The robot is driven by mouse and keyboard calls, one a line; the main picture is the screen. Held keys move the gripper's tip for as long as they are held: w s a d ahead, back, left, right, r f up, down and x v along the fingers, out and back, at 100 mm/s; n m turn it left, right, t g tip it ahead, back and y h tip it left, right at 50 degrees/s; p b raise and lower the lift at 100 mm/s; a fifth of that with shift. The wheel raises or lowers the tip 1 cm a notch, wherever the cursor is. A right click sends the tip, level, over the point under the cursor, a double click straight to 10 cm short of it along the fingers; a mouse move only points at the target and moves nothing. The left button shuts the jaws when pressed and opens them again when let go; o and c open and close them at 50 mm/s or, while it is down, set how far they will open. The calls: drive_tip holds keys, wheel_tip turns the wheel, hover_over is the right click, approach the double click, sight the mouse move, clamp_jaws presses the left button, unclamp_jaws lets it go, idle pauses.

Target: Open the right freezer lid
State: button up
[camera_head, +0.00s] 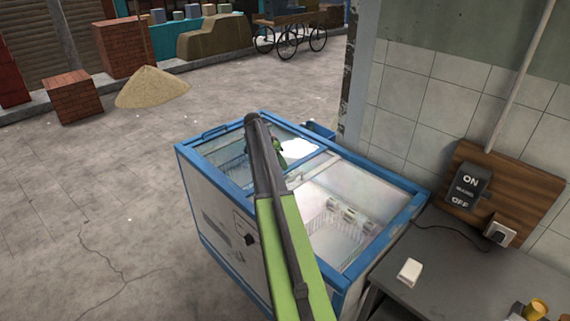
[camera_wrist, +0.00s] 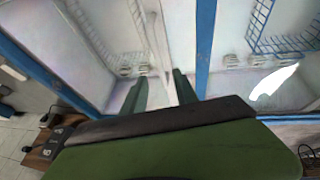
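The chest freezer (camera_head: 215,215) is white with blue edges and has clear panels on top. The right freezer lid (camera_head: 365,190) is a clear panel that looks closed, with a basket and small items visible below. The left panel (camera_head: 300,148) has a blue frame and a bright glare. My gripper (camera_head: 282,148) is over the left part of the freezer top, partly hidden by my arm. In the wrist view my gripper (camera_wrist: 160,90) has its two fingers apart, with a pale strip of the right lid (camera_wrist: 95,35) showing between them. Contact cannot be told.
A dark table (camera_head: 450,275) with a white block (camera_head: 410,271) adjoins the freezer's right side. A tiled wall (camera_head: 405,100) with a switch board (camera_head: 510,190) stands behind it. Open paved floor (camera_head: 90,190) lies to the left, with a sand pile (camera_head: 150,88) farther back.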

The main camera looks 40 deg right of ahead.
drive_tip(key=p+v, duration=0.6)
drive_tip(key=v, duration=0.3)
drive_tip(key=shift+r+p, duration=0.15)
drive_tip(key=shift+p, duration=0.25)
drive_tip(key=shift+a, duration=0.1)
